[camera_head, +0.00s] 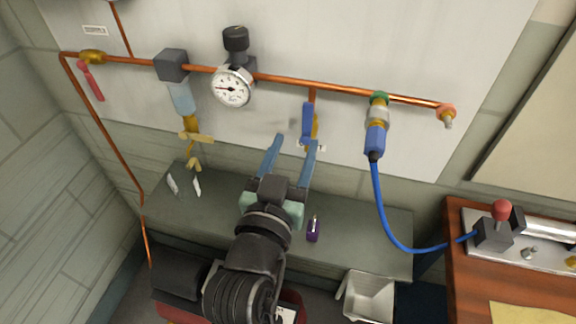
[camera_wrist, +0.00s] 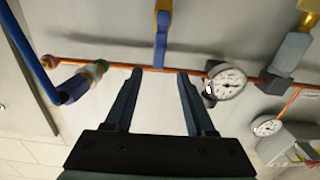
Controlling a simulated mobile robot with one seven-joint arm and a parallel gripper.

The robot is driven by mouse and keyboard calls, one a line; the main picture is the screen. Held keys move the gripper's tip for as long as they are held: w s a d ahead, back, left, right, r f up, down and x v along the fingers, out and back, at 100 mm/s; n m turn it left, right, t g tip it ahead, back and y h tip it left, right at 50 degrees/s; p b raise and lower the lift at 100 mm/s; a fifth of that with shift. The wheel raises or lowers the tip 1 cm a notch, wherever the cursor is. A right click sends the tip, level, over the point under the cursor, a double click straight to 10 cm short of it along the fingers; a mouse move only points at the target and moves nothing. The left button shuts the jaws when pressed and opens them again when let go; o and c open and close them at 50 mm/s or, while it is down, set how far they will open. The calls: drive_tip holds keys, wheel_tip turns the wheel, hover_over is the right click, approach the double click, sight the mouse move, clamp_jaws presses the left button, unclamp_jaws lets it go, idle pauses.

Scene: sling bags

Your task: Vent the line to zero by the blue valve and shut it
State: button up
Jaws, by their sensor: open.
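The blue valve (camera_head: 307,122) is on a short branch below the copper pipe; its blue lever hangs upright along that branch, with brass behind it. In the wrist view the blue lever (camera_wrist: 160,42) lies ahead, almost centred between my fingers. My gripper (camera_head: 296,143) is open and empty, just in front of and below the valve; in the head view its right finger overlaps the valve's lower end. I cannot tell whether it touches. A round white gauge (camera_head: 232,87) sits on the line to the left; it also shows in the wrist view (camera_wrist: 230,81). Its reading is too small to tell.
A red lever (camera_head: 91,82) is on the line at far left. A blue hose (camera_head: 384,210) runs from a coupling (camera_head: 377,128) right of the valve to a wooden bench (camera_head: 470,285). A grey shelf (camera_head: 365,232) below carries a small purple item (camera_head: 313,229).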

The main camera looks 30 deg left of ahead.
drive_tip(key=v, duration=0.3)
drive_tip(key=shift+s, duration=0.15)
idle(0.4)
drive_tip(key=w+d+r+m+t+h, duration=0.1)
drive_tip(key=d+r+t, duration=0.15)
drive_tip(key=r, duration=0.55)
drive_tip(key=w+d+r+t+h+p, duration=0.15)
drive_tip(key=d+r, duration=0.25)
drive_tip(key=r, duration=0.4)
drive_tip(key=w+d+r+m+t, duration=0.1)
drive_tip(key=d+r, duration=0.3)
drive_tip(key=r, duration=0.4)
drive_tip(key=s+d+r+t+h, duration=0.1)
drive_tip(key=s+d+r+t, duration=0.1)
drive_tip(key=r, duration=0.6)
drive_tip(key=s+d+r+m+t+h+p, duration=0.1)
drive_tip(key=s+d+r+t, duration=0.2)
drive_tip(key=r, duration=0.6)
drive_tip(key=s+d, duration=0.1)
drive_tip(key=d, duration=0.1)
drive_tip(key=shift+s+d, duration=0.15)
drive_tip(key=shift+d, duration=0.2)
drive_tip(key=shift+f+h, duration=0.1)
drive_tip(key=shift+h, duration=0.15)
idle(1.0)
